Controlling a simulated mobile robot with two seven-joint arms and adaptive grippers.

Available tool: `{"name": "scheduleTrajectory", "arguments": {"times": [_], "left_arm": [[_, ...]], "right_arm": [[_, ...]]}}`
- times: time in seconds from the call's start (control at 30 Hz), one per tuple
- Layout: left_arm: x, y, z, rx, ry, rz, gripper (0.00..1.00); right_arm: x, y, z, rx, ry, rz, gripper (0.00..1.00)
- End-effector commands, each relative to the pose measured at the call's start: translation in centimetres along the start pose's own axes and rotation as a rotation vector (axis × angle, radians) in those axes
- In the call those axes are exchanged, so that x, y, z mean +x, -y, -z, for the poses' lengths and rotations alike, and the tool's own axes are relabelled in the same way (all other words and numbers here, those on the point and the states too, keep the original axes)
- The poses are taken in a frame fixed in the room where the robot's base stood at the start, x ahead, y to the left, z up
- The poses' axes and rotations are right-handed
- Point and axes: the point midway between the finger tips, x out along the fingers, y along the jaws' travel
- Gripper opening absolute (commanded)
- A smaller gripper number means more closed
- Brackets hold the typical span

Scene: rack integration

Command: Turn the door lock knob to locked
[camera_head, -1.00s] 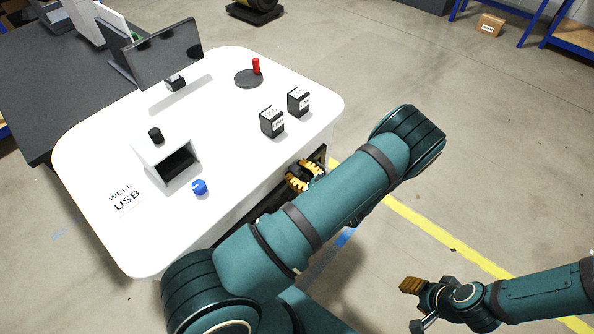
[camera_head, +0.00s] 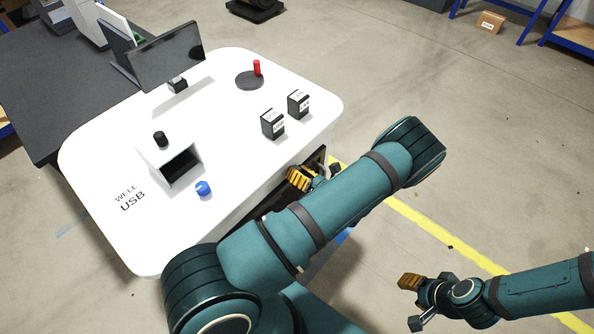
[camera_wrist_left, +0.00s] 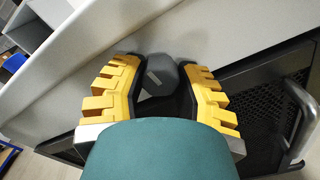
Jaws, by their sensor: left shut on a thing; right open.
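The door lock knob (camera_wrist_left: 158,76) is dark grey with a light mark on its face. It sits on the front of the white table unit. My left gripper (camera_wrist_left: 158,92) has its yellow fingers on either side of the knob and is shut on it. In the head view the left gripper (camera_head: 300,180) is under the table's front edge, partly behind my own arm, and the knob is hidden there. The black mesh door (camera_wrist_left: 245,92) with a grey bar handle (camera_wrist_left: 296,118) is beside the knob. My right gripper (camera_head: 412,303) is open and empty over the floor.
The white table (camera_head: 225,125) holds a monitor (camera_head: 166,56), a white box (camera_head: 160,150) with a black knob, a blue knob (camera_head: 203,188), two black boxes (camera_head: 272,123), and a red cylinder (camera_head: 257,67) on a dark disc.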

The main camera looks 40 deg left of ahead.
Motion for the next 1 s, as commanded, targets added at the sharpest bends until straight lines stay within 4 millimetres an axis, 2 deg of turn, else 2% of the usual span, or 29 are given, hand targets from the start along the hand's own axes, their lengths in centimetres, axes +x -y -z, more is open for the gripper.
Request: {"name": "scheduleTrajectory", "arguments": {"times": [0.3, 0.8, 0.83, 0.9, 1.0], "left_arm": [[0.05, -0.04, 0.00, 0.100, -0.001, -0.001, 0.00], [0.06, -0.04, 0.06, 0.115, -0.001, -0.001, 0.00], [0.07, -0.04, 0.06, 0.115, -0.001, -0.001, 0.44], [0.07, -0.05, 0.05, 0.115, -0.001, -0.002, 0.65], [0.07, -0.09, 0.02, 0.115, 0.000, -0.003, 0.65]], "right_arm": [[-0.28, 0.10, -0.04, 0.000, 0.002, 0.000, 0.43], [-0.29, 0.11, -0.04, 0.000, 0.002, 0.000, 0.43], [-0.29, 0.11, -0.04, 0.000, 0.002, 0.000, 0.43], [-0.29, 0.11, -0.04, 0.000, 0.002, 0.000, 0.43], [-0.29, 0.11, -0.04, 0.000, 0.002, 0.000, 0.43]]}}
